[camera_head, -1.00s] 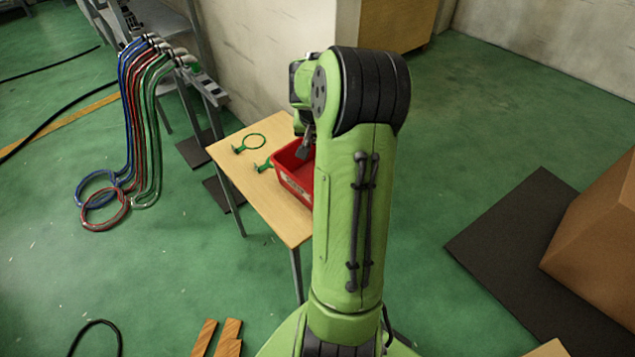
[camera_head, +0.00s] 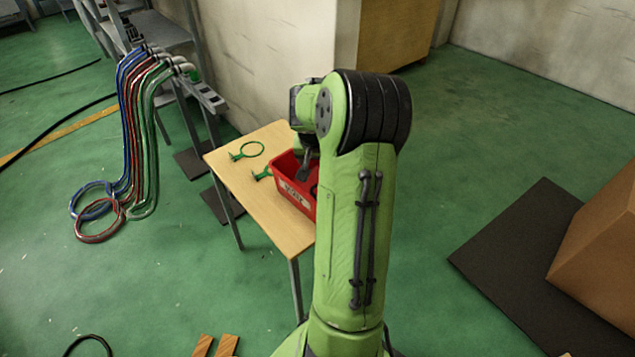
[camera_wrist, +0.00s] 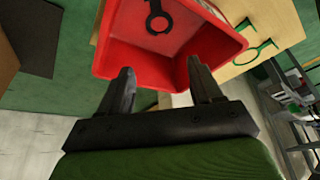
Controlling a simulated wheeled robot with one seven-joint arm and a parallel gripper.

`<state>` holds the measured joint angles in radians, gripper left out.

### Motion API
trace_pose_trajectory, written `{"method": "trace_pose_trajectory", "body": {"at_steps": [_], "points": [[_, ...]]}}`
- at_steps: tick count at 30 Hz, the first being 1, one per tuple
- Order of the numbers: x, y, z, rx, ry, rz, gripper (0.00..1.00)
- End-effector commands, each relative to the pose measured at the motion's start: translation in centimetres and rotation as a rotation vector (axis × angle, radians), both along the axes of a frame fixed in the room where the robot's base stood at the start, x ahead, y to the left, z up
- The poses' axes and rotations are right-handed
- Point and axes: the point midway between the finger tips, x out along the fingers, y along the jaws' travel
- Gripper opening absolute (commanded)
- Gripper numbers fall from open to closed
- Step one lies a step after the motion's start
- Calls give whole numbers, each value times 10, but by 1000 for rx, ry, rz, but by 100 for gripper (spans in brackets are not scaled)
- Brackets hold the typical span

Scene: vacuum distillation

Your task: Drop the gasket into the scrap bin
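The red scrap bin (camera_head: 283,186), with a pale label on its front, stands on the wooden table in the head view. It fills the top of the wrist view (camera_wrist: 130,61). A dark gasket (camera_wrist: 158,21), a ring with a tab, lies inside the bin on its floor; in the head view only a dark bit of something shows there, partly behind my arm. My gripper (camera_wrist: 162,75) is open, with nothing between its two dark fingers. It is over the near side of the bin in the wrist view. In the head view my gripper (camera_head: 306,167) is at the bin's opening.
Two green ring-shaped pieces with tabs lie on the table (camera_head: 268,218) left of the bin, one whole ring (camera_head: 250,150) and one partly hidden (camera_head: 262,174). A rack of coloured hoses (camera_head: 140,130) stands to the left. A pale wall (camera_head: 275,65) rises behind the table.

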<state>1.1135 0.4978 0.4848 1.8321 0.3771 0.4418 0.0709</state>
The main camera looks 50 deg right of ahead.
Motion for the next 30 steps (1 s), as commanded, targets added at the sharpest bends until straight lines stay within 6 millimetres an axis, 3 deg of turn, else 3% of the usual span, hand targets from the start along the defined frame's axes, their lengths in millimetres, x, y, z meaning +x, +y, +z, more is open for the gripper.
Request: {"method": "trace_pose_trajectory", "body": {"at_steps": [8, 21, 25, 30], "points": [[-2, 3, 11, -2, 0, 1, 65], [-25, 41, 121, -5, -2, 0, 65], [-29, 49, 140, -2, -1, 0, 65], [-31, 52, 146, 0, 0, -1, 65]]}}
